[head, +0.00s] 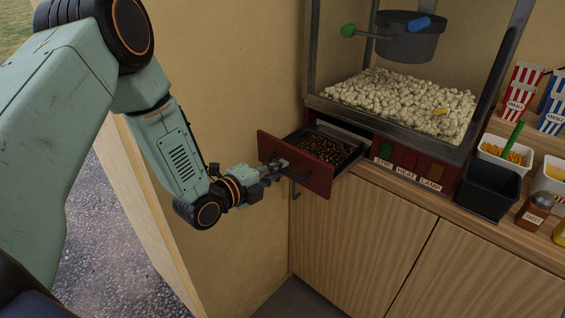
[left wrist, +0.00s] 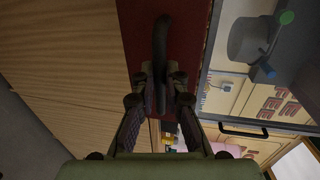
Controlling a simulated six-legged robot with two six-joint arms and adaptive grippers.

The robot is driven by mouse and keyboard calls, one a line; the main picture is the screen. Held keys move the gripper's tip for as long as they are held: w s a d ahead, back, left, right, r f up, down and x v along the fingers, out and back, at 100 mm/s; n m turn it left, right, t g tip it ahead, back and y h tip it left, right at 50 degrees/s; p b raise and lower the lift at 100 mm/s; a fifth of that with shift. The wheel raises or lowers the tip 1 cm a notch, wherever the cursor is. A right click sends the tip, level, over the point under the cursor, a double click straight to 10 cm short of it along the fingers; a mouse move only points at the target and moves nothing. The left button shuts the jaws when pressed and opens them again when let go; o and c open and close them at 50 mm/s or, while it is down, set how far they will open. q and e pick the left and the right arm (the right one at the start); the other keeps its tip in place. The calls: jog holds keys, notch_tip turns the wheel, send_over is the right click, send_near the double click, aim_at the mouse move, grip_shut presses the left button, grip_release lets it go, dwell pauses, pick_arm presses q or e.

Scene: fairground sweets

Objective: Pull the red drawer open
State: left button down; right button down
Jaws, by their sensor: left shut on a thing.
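The red drawer (head: 316,178) is under the left part of the popcorn machine and stands pulled out. Dark brown kernels (head: 320,149) show inside it. My left gripper (head: 281,166) is at the drawer's front, shut on its dark handle. In the left wrist view the two fingers (left wrist: 161,92) close around the dark handle (left wrist: 162,40), with the red drawer front (left wrist: 137,30) behind it. The fingers hide part of the handle. My right gripper is in neither view.
The popcorn machine (head: 455,148) holds a heap of popcorn (head: 400,103) and a hanging kettle (head: 410,45). On the wooden counter to the right are a black bin (head: 487,190), a shaker (head: 535,211) and striped boxes (head: 522,90). Cabinet doors (head: 365,235) lie below. The space before the drawer is free.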

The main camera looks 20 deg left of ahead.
pick_arm(q)
jog(key=shift+v, duration=0.85)
jog(key=c, duration=1.7)
grip_release()
jog(key=shift+a+f, duration=0.1)
jog(key=shift+f, duration=0.05)
jog(key=o, duration=0.3)
jog(key=shift+s+a, duration=0.1)
jog(key=shift+s, duration=0.15)
jog(key=shift+w, duration=0.1)
